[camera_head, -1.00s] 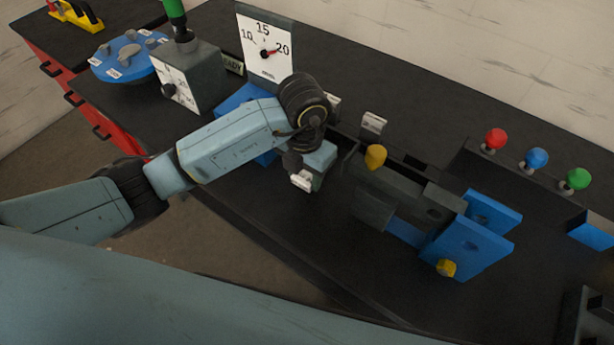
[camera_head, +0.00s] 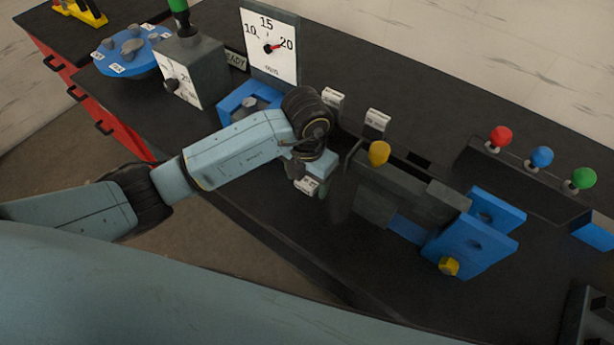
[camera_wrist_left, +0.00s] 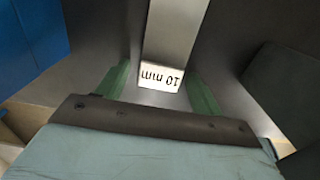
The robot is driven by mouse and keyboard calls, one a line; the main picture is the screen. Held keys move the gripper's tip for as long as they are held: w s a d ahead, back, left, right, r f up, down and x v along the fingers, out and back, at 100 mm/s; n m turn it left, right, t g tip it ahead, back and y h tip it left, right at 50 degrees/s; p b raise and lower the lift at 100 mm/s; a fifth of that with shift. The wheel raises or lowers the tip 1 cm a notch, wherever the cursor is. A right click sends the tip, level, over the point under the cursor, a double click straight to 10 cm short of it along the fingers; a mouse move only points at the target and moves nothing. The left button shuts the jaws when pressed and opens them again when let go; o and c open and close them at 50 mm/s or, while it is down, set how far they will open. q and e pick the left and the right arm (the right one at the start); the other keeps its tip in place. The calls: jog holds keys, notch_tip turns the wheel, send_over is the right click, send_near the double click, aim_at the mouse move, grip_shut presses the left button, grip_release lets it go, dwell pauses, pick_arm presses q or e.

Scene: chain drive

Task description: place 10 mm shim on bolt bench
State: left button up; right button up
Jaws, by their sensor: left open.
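The 10 mm shim (camera_wrist_left: 172,35) is a grey bar with a white "10 mm" end label (camera_wrist_left: 160,77) in the left wrist view. My left gripper (camera_wrist_left: 158,92) is open, with its green fingers on either side of the labelled end; I cannot tell whether they touch it. In the head view my left gripper (camera_head: 318,190) is low over the front part of the black bench (camera_head: 270,205), and a white label (camera_head: 307,184) shows at it. The shim's body is mostly hidden there. My right gripper is not in view.
Two white-tagged pieces (camera_head: 376,119) stand behind the gripper. A grey and blue fixture with a yellow knob (camera_head: 379,153) is to its right. A blue block (camera_head: 237,103) and a dial panel (camera_head: 270,45) are behind left. Red, blue and green knobs (camera_head: 541,156) line the right.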

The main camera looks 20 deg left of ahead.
pick_arm(q)
notch_tip(320, 180, up, 12)
jog(key=shift+r+p, duration=0.15)
jog(key=shift+p, duration=0.25)
